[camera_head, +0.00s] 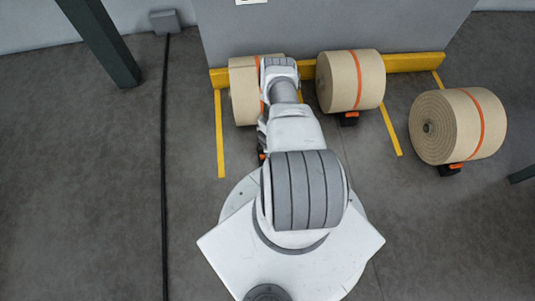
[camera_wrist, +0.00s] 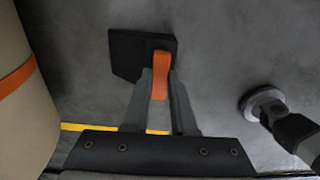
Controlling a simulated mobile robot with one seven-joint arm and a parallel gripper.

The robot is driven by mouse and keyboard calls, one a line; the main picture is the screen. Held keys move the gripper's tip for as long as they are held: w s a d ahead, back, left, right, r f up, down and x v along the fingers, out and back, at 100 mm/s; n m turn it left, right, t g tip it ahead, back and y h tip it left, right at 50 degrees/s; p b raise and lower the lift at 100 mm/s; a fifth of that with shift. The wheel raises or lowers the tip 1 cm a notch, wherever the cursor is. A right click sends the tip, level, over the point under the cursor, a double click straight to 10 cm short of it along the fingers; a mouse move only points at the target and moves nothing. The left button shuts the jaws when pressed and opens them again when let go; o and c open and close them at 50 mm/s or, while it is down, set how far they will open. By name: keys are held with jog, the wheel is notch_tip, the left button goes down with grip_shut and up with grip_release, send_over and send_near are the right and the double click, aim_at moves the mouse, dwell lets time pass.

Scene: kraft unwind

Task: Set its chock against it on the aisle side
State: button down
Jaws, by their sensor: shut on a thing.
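In the wrist view my gripper (camera_wrist: 160,88) is shut on the orange handle of a black wedge chock (camera_wrist: 128,55). A kraft roll (camera_wrist: 22,110) with an orange band stands at the left edge of that view, with a gap of floor between it and the chock. In the head view the left roll (camera_head: 242,92) is partly hidden behind my arm, near the yellow stop. A small piece of the held chock (camera_head: 261,156) shows beside my arm, on the near side of that roll. My gripper is hidden there.
A middle roll (camera_head: 350,80) and a right roll (camera_head: 459,125) each have a black and orange chock at their near side. A yellow stop beam (camera_head: 414,62) runs behind. Yellow lines (camera_head: 220,135) mark the floor. A black cable (camera_head: 164,180) lies left; the floor around it is clear.

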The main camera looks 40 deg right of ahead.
jog(key=c, duration=0.6)
grip_release()
jog(key=shift+c, duration=0.2)
notch_tip(320, 180, up, 17)
jog(key=p, duration=0.7)
jog(key=shift+r, duration=0.2)
